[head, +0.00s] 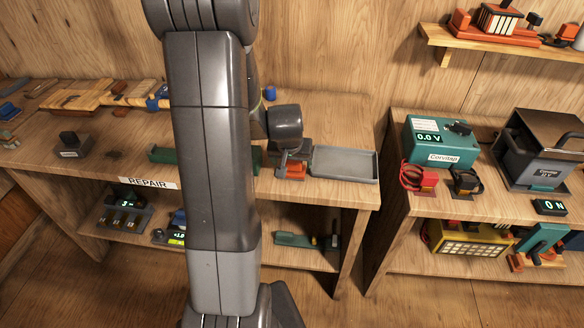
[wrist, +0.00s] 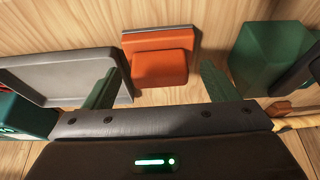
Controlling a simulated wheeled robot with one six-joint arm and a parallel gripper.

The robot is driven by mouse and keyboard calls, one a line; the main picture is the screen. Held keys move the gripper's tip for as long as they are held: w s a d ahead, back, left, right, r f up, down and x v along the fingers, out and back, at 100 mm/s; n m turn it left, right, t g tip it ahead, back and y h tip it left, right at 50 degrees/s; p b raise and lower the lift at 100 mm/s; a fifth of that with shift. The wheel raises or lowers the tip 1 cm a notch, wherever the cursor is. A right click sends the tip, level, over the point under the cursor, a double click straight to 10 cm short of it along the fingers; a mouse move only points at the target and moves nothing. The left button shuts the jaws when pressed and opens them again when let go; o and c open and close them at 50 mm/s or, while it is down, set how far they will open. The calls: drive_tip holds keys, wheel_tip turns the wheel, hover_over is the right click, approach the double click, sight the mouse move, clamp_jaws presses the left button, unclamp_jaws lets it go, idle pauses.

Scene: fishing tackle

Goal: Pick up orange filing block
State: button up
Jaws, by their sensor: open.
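The orange filing block (wrist: 160,68) lies on the wooden bench top in the wrist view, with a thin grey edge along its far and right sides. In the head view the block (head: 295,171) shows low beside the grey tray, partly hidden by my gripper (head: 286,163). In the wrist view my gripper (wrist: 160,82) is open, with one green finger to the left of the block and one to the right. The block shows between the fingers, and I see a gap on each side. Whether the fingertips are level with it I cannot tell.
A shallow grey tray (head: 343,164) sits close to the right of the block in the head view; it also shows at left in the wrist view (wrist: 62,75). A green object (wrist: 268,58) stands at right in the wrist view. My arm hides the bench's middle in the head view.

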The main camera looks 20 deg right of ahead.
drive_tip(key=shift+w+f, duration=0.15)
drive_tip(key=shift+f, duration=0.25)
drive_tip(key=c, duration=1.2)
drive_tip(key=shift+r, duration=0.15)
